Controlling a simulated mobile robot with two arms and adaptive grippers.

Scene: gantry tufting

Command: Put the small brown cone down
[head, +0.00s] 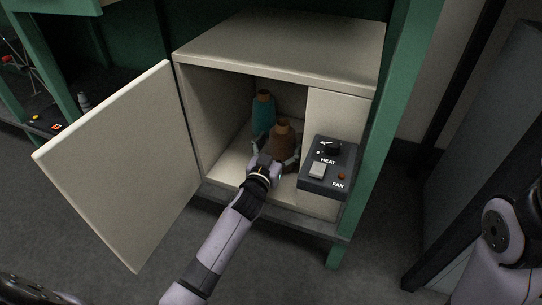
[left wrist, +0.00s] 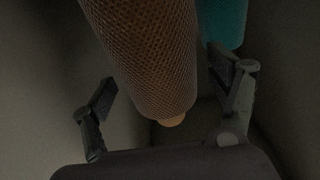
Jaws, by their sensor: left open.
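The small brown cone (head: 283,138) stands upright inside the open cabinet, in front of a teal cone (head: 263,114). My left gripper (head: 275,152) reaches into the cabinet at the brown cone's near side, with a finger to each side of it. In the left wrist view the brown cone (left wrist: 150,55) lies between the spread fingers of the left gripper (left wrist: 165,90), and gaps show on both sides. The teal cone (left wrist: 222,22) shows behind at the upper right. The brown cone's base is partly hidden by my gripper in the head view. My right gripper is out of view.
The cream cabinet (head: 285,42) has its door (head: 120,165) swung open to the left. A green frame post (head: 375,165) stands close on the right. Grey floor is clear in front.

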